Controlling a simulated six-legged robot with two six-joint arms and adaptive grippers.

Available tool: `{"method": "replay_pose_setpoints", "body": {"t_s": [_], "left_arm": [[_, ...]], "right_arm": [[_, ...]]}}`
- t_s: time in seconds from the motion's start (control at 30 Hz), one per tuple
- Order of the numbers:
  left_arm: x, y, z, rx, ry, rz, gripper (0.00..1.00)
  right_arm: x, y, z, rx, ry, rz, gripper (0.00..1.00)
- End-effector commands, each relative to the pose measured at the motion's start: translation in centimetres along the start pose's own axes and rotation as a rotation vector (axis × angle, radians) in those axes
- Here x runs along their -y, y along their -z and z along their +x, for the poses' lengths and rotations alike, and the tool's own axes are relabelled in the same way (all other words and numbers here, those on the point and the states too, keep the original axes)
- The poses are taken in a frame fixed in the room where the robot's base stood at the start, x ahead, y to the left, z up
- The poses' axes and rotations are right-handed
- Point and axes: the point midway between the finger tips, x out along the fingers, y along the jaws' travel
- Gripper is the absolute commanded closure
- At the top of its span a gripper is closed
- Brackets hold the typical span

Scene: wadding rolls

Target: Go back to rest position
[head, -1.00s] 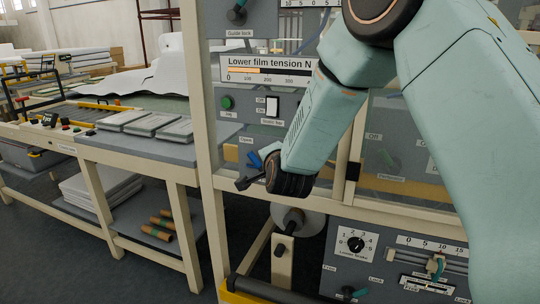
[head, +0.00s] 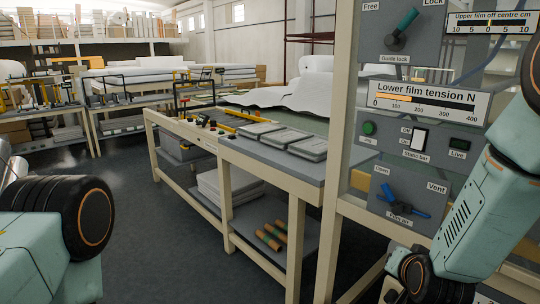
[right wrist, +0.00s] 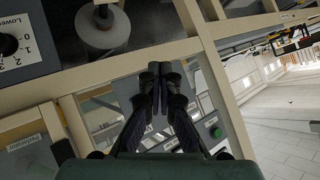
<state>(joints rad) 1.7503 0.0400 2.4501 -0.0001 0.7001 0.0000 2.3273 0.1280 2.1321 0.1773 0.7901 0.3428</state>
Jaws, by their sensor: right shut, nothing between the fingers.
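My right arm comes down the right edge of the head view, with its wrist low in front of the machine's post and control panel (head: 405,165). Only part of my right gripper (head: 392,291) shows at the bottom of that view. In the right wrist view my right gripper (right wrist: 160,70) is shut and empty, its fingertips together in front of the machine's frame. My left arm's links show at the left edge of the head view; my left gripper is out of the picture.
A cream post (head: 340,120) and a workbench (head: 300,178) with grey trays (head: 255,130) stand close by. Blue valve handle (head: 404,200) is near my right wrist. Open floor (head: 165,255) lies at left centre.

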Motion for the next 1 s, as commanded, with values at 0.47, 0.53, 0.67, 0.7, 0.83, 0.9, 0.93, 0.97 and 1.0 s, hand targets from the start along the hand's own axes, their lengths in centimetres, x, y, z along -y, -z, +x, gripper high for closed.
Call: {"method": "replay_pose_setpoints", "body": {"t_s": [0.47,0.53,0.67,0.7,0.83,0.9,0.93,0.97,1.0], "left_arm": [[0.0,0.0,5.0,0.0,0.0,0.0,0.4],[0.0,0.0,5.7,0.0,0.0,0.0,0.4],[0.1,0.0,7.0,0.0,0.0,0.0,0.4],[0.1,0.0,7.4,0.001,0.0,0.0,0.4],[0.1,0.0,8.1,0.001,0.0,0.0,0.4],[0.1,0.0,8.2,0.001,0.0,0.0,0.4],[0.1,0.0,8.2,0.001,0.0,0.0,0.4],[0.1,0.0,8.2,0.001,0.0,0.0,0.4],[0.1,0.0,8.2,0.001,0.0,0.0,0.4]], "right_arm": [[-14.6,-27.9,-6.5,0.634,-0.088,-0.52,1.0],[-16.8,-31.3,-8.4,0.726,-0.098,-0.551,1.0],[-20.3,-36.4,-11.7,0.866,-0.125,-0.575,1.0],[-21.1,-37.5,-12.4,0.897,-0.133,-0.578,1.0],[-22.9,-39.9,-13.7,0.958,-0.154,-0.583,1.0],[-23.3,-40.4,-14.0,0.97,-0.159,-0.582,1.0],[-23.4,-40.5,-14.1,0.973,-0.16,-0.582,1.0],[-23.4,-40.5,-14.1,0.973,-0.16,-0.582,1.0],[-23.4,-40.5,-14.1,0.973,-0.16,-0.582,1.0]]}}
